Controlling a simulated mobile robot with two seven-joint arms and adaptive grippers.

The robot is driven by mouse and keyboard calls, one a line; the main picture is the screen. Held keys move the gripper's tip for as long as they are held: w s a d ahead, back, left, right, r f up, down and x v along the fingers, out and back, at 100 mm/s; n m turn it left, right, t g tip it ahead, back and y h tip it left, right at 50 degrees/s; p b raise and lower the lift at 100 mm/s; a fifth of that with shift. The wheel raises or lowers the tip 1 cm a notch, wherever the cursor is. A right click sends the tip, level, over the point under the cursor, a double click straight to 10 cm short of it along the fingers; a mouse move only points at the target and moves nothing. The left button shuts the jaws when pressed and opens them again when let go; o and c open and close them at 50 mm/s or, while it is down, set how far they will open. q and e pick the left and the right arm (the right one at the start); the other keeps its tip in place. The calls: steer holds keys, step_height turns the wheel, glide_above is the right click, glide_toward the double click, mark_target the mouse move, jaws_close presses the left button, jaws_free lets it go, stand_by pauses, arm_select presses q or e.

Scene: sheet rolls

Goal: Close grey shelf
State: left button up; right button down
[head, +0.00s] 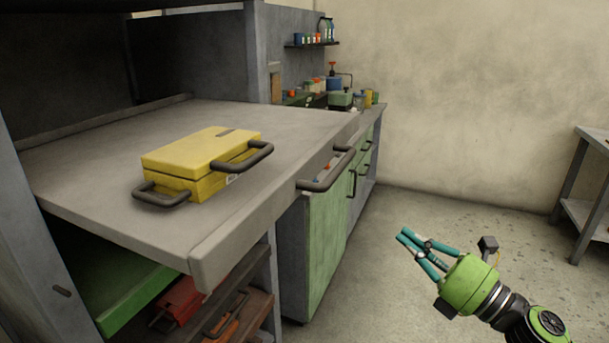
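The grey shelf (270,130) is pulled out of a dark grey cabinet and sticks out toward me. A dark bar handle (328,172) sits on its front edge at the right. A yellow case (200,158) with dark handles lies on top of the shelf. My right gripper (415,243) has teal fingers and is at the lower right, over open floor. It is empty and apart from the shelf and its handle. Its fingers are spread a little apart. My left gripper is not in view.
Below the shelf are a green shelf (135,298) and red and orange cases (182,300). A green-fronted cabinet (313,240) stands behind, with jars on its counter. A metal table (590,180) stands at the far right. The floor between is clear.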

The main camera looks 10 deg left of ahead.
steer(key=s+a+r+n+g+y+p, duration=0.1)
steer(key=s+a+r+n+g+y, duration=0.1)
steer(key=s+r+n+g, duration=0.35)
steer(key=n+g+p, duration=0.2)
steer(key=n+g, duration=0.1)
steer(key=n, duration=0.5)
glide_toward(295, 200)
steer(key=shift+t, duration=0.25)
steer(key=p+x, duration=0.6)
steer(key=p, duration=0.1)
steer(key=shift+r, duration=0.1)
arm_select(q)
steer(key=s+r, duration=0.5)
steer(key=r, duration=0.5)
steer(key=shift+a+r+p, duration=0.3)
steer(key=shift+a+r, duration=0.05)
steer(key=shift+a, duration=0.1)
arm_select(e)
steer(key=shift+w+a, duration=0.15)
steer(key=shift+a, duration=0.4)
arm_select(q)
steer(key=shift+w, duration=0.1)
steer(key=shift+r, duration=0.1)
arm_select(e)
steer(key=shift+a, duration=0.1)
